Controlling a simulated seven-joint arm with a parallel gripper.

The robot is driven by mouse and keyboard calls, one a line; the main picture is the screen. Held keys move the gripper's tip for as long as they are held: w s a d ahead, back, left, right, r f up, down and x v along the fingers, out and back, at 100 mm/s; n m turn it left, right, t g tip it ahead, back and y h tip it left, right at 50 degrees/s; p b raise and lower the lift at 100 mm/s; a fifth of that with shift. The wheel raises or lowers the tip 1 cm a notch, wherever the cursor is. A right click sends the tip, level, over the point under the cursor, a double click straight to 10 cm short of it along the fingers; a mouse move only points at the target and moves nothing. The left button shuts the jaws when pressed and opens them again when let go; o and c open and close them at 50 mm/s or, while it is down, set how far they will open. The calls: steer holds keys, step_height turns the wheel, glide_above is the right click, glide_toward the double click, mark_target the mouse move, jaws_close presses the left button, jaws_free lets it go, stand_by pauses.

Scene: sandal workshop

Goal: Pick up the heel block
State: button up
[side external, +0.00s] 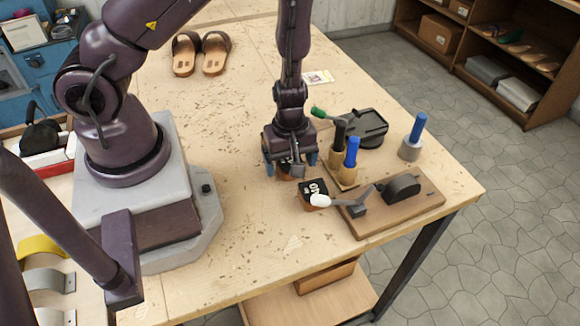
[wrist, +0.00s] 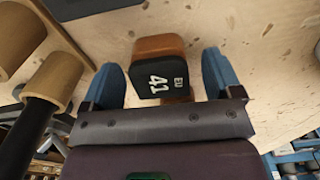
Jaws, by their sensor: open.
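A heel block (wrist: 158,72) with a black face marked 41 and orange-brown sides shows in the wrist view between the two blue fingertips. My gripper (wrist: 161,70) is open, with one finger on each side of the block and a visible gap at each side. In the side view my gripper (side external: 290,163) points down at the table, and the block (side external: 291,174) is mostly hidden behind it. A second heel block (side external: 312,193), brown with a black top marked 40, sits just right of and nearer than the gripper.
A wooden board (side external: 415,207) with a toggle clamp (side external: 345,198) stands close to the right. Blue- and black-handled tools (side external: 350,160) and a dark round fixture (side external: 366,128) stand beside the gripper. A pair of sandals (side external: 200,53) lies at the back. The table's middle is clear.

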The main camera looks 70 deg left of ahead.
steer(key=shift+f, duration=0.15)
steer(key=c, duration=1)
steer(key=shift+c, duration=0.2)
